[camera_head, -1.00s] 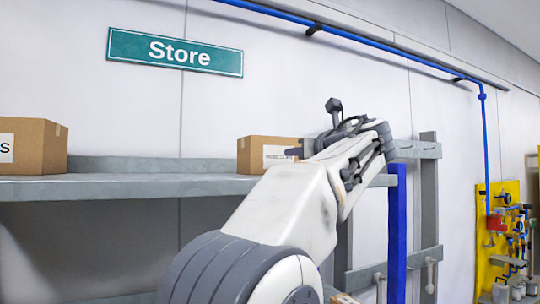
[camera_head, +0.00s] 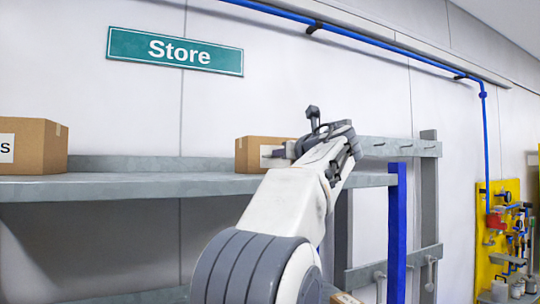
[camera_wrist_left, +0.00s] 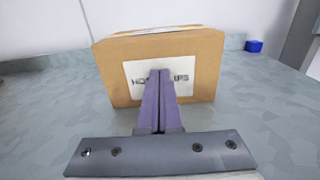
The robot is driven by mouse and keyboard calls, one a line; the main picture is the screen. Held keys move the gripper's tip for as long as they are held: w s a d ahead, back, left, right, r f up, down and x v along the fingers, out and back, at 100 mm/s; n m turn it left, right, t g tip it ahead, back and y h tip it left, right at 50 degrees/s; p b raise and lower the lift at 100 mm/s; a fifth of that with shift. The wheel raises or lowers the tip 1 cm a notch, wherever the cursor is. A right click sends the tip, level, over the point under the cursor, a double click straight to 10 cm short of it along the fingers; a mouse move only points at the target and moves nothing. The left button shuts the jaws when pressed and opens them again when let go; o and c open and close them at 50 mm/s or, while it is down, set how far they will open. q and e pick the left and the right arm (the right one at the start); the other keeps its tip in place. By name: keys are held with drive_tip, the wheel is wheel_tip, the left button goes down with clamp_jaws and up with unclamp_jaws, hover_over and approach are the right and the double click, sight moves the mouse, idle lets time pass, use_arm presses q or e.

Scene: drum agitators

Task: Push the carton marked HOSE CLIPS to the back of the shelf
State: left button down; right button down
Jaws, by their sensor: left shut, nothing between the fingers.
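The carton marked HOSE CLIPS (camera_wrist_left: 205,60) is a brown box with a white label on its front. It stands upright on the grey shelf (camera_head: 150,185), and it also shows in the head view (camera_head: 255,152), partly hidden behind my left gripper. My left gripper (camera_wrist_left: 160,73) is shut and empty. Its fingertips are in front of the label, covering the middle of the lettering, and look to be at or very close to the carton's face. In the head view the left gripper (camera_head: 272,154) reaches the carton's front. My right gripper is not in view.
Another brown carton (camera_head: 38,146) stands at the left on the same shelf. A blue upright (camera_head: 397,230) is at the shelf's right end. The shelf between the cartons is clear.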

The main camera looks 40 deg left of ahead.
use_arm(q)
drive_tip(key=shift+x, duration=3.3)
drive_tip(key=shift+a, duration=0.15)
drive_tip(key=shift+w+a, duration=0.2)
drive_tip(key=shift+a, duration=0.3)
drive_tip(key=shift+b+v, duration=0.85)
drive_tip(key=shift+v, duration=0.85)
drive_tip(key=b+v, duration=0.1)
drive_tip(key=v, duration=0.5)
drive_tip(key=shift+w+b, duration=0.1)
drive_tip(key=shift+b, duration=0.3)
drive_tip(key=shift+b+v, duration=0.3)
drive_tip(key=shift+v, duration=1.1)
